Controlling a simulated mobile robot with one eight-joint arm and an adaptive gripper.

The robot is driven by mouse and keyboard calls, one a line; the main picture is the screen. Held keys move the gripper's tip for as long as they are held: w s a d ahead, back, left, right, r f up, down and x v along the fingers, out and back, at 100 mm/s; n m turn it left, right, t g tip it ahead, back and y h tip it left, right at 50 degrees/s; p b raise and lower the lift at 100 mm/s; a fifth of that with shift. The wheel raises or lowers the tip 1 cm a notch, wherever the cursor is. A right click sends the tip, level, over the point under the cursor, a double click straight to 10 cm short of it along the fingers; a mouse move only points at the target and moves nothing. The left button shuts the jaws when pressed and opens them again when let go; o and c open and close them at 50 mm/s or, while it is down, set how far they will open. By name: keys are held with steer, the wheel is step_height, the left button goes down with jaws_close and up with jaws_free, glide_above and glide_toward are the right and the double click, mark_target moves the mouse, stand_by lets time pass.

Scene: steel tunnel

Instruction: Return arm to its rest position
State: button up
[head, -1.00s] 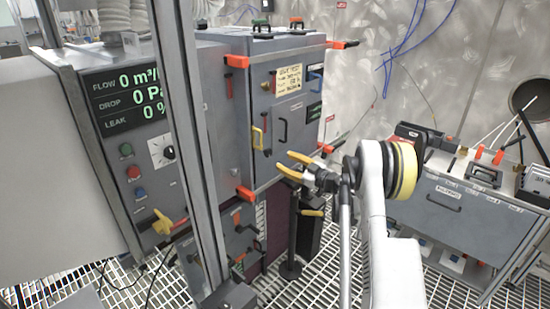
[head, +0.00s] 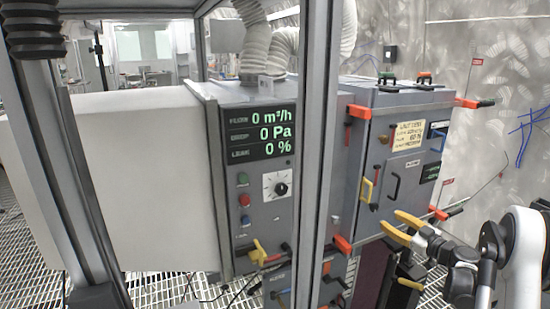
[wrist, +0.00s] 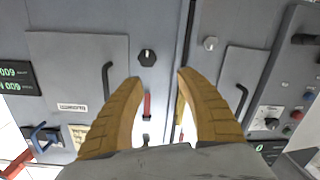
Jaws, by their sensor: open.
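My gripper (head: 404,229) has two yellow fingers and shows at the lower right in the head view, in front of the grey cabinet (head: 370,165). Its fingers are spread apart with nothing between them. In the wrist view my gripper (wrist: 158,80) is also open and empty, pointing at the grey cabinet front (wrist: 170,25). Two panels with black handles, dark knobs and a red handle (wrist: 147,105) show there. I cannot tell the exact gap between the fingertips and the cabinet. My white arm is partly cut off at the right edge of the head view.
A grey control box (head: 262,180) with a display, buttons and a dial stands left of the cabinet. A metal post (head: 318,150) rises in front of it. Orange-red clamps (head: 341,244) stick out at the cabinet's corners. The floor is metal grating (head: 165,288).

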steer(key=s+a+r+m+g, duration=0.1)
steer(key=s+a+r+g, duration=0.1)
steer(key=s+a+r, duration=0.35)
steer(key=s+a+r+m+g+h, duration=0.1)
steer(key=s+a+r+g, duration=0.15)
steer(key=a, duration=0.65)
steer(key=s+a+r+m+g, duration=0.1)
steer(key=s+a+r+g, duration=0.2)
steer(key=a, duration=0.4)
steer(key=s+a+f+m+h, duration=0.2)
steer(key=s, duration=1.2)
steer(key=s+a+f+m+g+h, duration=0.1)
steer(key=s+a+f+m+h, duration=0.1)
steer(key=s, duration=1.2)
steer(key=shift+s+a+h, duration=0.4)
steer(key=shift+a+h, duration=0.05)
steer(key=shift+h, duration=0.25)
